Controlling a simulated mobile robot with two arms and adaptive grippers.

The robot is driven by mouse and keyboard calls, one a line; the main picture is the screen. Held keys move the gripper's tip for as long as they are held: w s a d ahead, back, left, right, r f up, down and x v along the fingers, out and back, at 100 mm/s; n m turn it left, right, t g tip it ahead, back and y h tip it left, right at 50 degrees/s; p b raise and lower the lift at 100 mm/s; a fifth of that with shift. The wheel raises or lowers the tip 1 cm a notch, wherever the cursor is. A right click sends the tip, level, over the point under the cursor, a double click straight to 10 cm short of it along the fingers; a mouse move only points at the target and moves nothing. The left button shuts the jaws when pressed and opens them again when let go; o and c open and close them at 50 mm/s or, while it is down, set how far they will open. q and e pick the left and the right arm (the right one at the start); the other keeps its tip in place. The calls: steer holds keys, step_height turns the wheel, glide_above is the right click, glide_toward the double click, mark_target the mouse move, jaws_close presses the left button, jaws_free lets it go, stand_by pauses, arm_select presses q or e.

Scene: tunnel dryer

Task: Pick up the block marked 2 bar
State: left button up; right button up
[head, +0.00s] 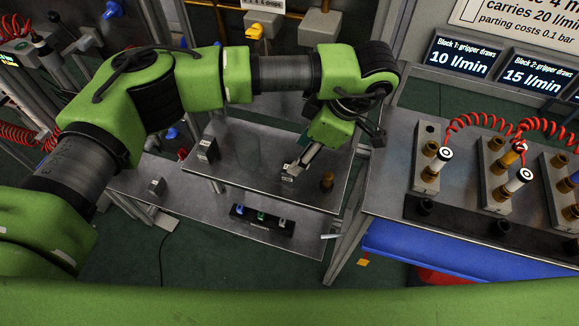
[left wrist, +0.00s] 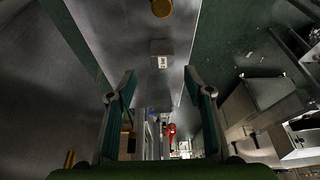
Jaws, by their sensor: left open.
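A small grey block (head: 288,174) with a white label stands on the metal table at the tip of my left gripper (head: 302,164). In the left wrist view the grey block (left wrist: 161,47) lies ahead of the fingertips, between their lines. Its label seems to start with a 2, but the print is too small to read surely. My left gripper (left wrist: 161,82) is open, with nothing between its fingers. In the head view the gripper partly covers the block. My right gripper is not in view.
A brass cylinder (head: 327,181) stands just right of the block. A darker block (head: 207,149) stands at the table's left, another small block (head: 157,186) on the lower shelf. A black strip (head: 262,221) with coloured clips lies below. Valve blocks with red hoses (head: 426,165) stand right.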

arm_select(q)
steer(key=x, duration=0.2)
steer(key=shift+a+f+p, duration=0.15)
steer(key=shift+f+p, duration=0.15)
steer(key=shift+f, duration=0.05)
steer(key=shift+a+f, duration=0.1)
steer(key=shift+f, duration=0.1)
steer(key=p+x, duration=0.1)
steer(key=x, duration=0.1)
steer(key=p+x, duration=0.2)
steer(key=shift+s+f, duration=0.1)
steer(key=shift+s, duration=0.15)
steer(key=shift+w+f, duration=0.1)
steer(key=shift+f, duration=0.25)
jaws_close()
